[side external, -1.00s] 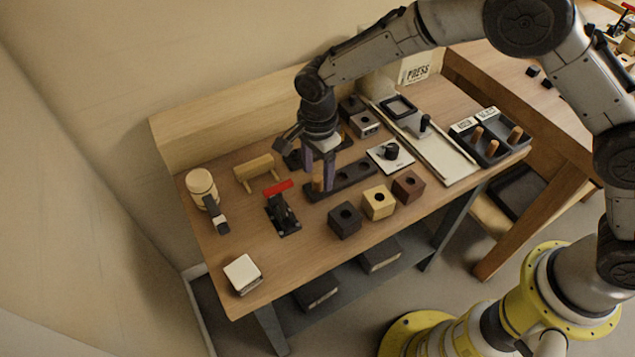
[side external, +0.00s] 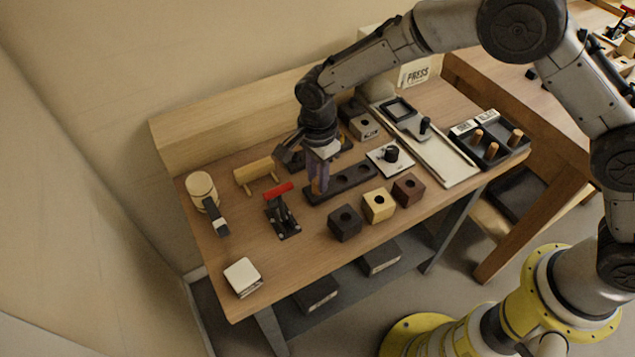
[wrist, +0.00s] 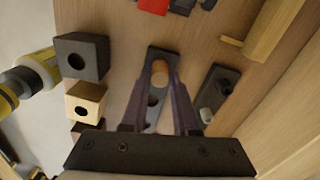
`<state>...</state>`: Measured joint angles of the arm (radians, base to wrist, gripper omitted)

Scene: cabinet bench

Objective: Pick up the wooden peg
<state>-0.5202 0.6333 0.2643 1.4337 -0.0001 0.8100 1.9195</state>
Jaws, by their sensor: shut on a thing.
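The wooden peg (wrist: 159,74) is a light brown cylinder at one end of a dark block with a row of holes (wrist: 153,56). In the side view the peg (side external: 315,188) shows only as a sliver at the left end of the block (side external: 348,180). My gripper (wrist: 159,80) points down over that end, with its purple-grey fingers on both sides of the peg, shut on it. In the side view my gripper (side external: 317,186) is low, and the fingers hide most of the peg. Whether its foot is still in the hole cannot be told.
A red-handled clamp (side external: 281,208) stands just left of my gripper. Dark, pale and brown cubes with holes (side external: 378,205) stand in front right. A second dark block (wrist: 216,92) lies close by. A wooden handle piece (side external: 256,171) is behind left. The front left bench top is mostly clear.

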